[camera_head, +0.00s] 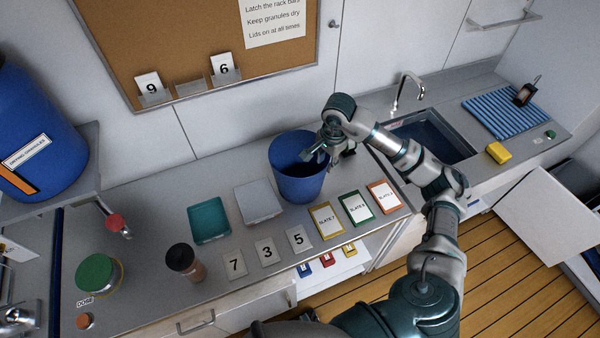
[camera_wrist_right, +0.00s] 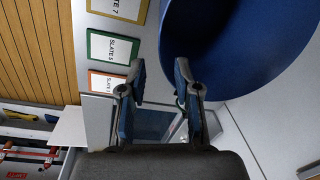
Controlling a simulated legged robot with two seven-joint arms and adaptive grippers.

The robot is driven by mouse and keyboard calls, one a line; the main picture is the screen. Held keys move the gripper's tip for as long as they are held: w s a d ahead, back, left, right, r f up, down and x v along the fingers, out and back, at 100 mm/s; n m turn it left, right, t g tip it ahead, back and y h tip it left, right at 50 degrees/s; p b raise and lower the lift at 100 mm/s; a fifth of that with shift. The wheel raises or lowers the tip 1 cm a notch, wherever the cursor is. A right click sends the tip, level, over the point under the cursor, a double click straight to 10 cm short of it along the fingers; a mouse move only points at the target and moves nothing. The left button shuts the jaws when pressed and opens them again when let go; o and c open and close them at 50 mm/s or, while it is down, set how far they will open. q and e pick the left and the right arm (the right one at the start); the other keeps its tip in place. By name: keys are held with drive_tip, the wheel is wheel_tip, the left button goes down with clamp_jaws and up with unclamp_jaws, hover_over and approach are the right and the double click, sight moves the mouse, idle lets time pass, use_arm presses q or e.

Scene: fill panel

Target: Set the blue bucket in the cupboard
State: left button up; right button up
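The blue bucket (camera_head: 297,178) stands upright on the grey counter, near the wall, its open top facing up. In the right wrist view the bucket (camera_wrist_right: 250,45) fills the upper right. My right gripper (camera_head: 328,150) is at the bucket's right rim in the head view. In the wrist view its two fingers (camera_wrist_right: 158,95) are apart, with the right finger overlapping the bucket's edge; I cannot tell whether it touches. My left gripper is not in view. A white panel (camera_head: 548,212), possibly an open cupboard door, stands at the right; the inside of the cupboard is hidden.
Slates (camera_head: 355,208) and number cards (camera_head: 266,251) lie in front of the bucket. A teal tray (camera_head: 208,220) and a grey box (camera_head: 257,201) sit left. The sink (camera_head: 432,136) is right. An open drawer (camera_head: 335,268) juts out below the counter.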

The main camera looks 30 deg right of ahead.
sight(320, 178)
drive_tip(key=f, duration=0.3)
drive_tip(key=w+f+p, duration=0.1)
drive_tip(key=f, duration=0.3)
drive_tip(key=f+p, duration=0.1)
drive_tip(key=f, duration=0.3)
drive_tip(key=shift+w+a, duration=0.2)
drive_tip(key=shift+a, duration=0.15)
clamp_jaws()
